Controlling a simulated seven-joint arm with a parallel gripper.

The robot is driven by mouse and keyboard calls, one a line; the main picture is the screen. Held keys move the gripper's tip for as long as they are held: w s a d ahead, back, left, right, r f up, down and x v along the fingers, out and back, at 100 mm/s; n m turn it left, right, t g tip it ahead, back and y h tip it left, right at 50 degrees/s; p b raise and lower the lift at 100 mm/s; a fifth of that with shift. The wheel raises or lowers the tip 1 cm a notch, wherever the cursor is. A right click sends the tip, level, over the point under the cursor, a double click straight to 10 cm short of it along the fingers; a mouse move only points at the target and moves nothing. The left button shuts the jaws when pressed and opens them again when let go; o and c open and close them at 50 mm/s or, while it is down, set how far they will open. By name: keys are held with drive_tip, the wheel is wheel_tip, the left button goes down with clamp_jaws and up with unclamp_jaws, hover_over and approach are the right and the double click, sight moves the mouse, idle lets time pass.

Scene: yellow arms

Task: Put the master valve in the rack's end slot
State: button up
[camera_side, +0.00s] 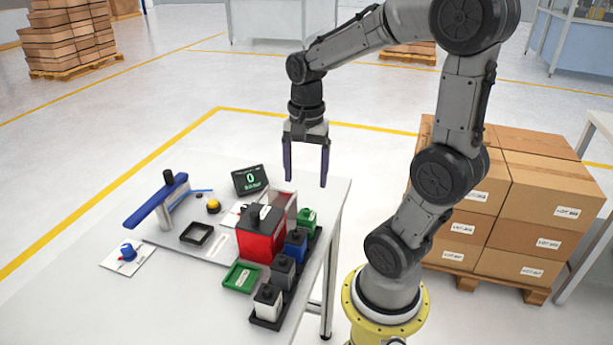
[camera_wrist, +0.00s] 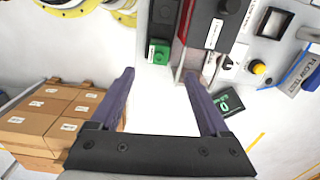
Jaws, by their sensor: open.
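The black rack (camera_side: 258,322) lies along the table's right edge. It carries several small valve-like blocks with black tops: a white one (camera_side: 268,300), a grey one (camera_side: 283,271), a blue one (camera_side: 296,245) and a green one (camera_side: 306,218). The green block also shows in the wrist view (camera_wrist: 158,55). A larger red block (camera_side: 262,243) with a black top stands left of the rack. The labels are too small to read, so I cannot tell which is the master valve. My gripper (camera_side: 305,181) is open and empty, high above the table's far right corner.
A clear panel (camera_side: 290,203) stands behind the red block. A green tray (camera_side: 241,277), black tray (camera_side: 197,234), yellow button (camera_side: 214,206), display (camera_side: 250,180), blue lever (camera_side: 155,202) and blue knob (camera_side: 128,251) are on the table. The near left tabletop is clear.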

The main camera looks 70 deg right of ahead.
drive_tip(key=s+a+r+n+t, duration=0.2)
drive_tip(key=a+n, duration=0.4)
drive_tip(key=n, duration=0.2)
drive_tip(key=s+a+r+n+t, duration=0.2)
drive_tip(key=a+n, duration=0.4)
drive_tip(key=n, duration=0.3)
drive_tip(key=shift+t, duration=0.7)
